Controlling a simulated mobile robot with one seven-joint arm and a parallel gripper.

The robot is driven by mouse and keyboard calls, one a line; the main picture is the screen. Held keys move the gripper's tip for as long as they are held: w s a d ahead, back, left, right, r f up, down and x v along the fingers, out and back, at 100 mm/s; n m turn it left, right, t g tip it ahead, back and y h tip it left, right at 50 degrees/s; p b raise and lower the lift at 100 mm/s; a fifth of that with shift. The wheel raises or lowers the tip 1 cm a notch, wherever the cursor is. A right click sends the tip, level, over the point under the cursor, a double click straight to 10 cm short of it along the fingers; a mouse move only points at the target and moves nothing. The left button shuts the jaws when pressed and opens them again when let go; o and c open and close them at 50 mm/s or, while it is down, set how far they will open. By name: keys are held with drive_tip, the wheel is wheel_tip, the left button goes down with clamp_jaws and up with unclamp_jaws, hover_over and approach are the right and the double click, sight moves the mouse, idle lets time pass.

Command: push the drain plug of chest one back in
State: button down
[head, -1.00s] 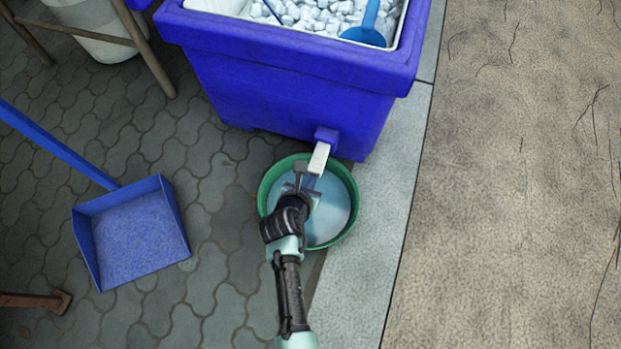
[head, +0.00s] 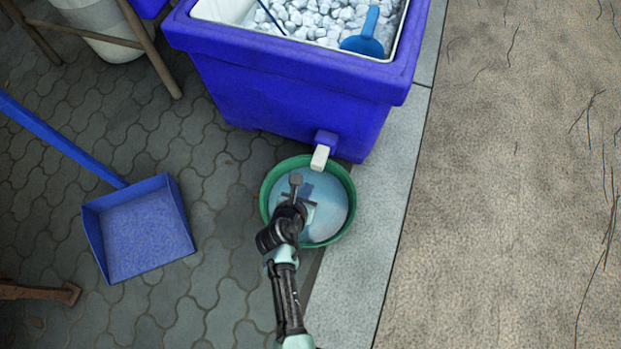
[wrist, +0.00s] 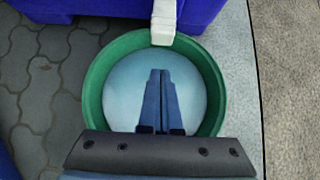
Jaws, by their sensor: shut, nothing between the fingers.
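The blue chest (head: 290,85) stands at the top of the head view, full of white ice-like lumps. Its white drain plug (head: 320,157) sticks out of a blue drain boss (head: 326,139) low on the front wall. The plug also shows at the top of the wrist view (wrist: 163,22). My gripper (head: 296,181) is shut and empty, over the green basin, short of the plug and a little left of it in the head view. In the wrist view, the closed fingers (wrist: 160,75) point toward the plug with a gap between them.
The green basin (head: 268,218) of pale liquid stands below the drain. A blue dustpan (head: 140,230) lies left on the paving. A wooden-legged stand (head: 150,45) is at the upper left. A pale kerb (head: 385,200) runs along the right.

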drive_tip(key=p+v, duration=0.5)
drive_tip(key=v, duration=0.3)
drive_tip(key=shift+s+r+p, duration=0.2)
drive_tip(key=shift+s+p, duration=0.05)
drive_tip(key=shift+p, duration=0.05)
drive_tip(key=shift+a, duration=0.1)
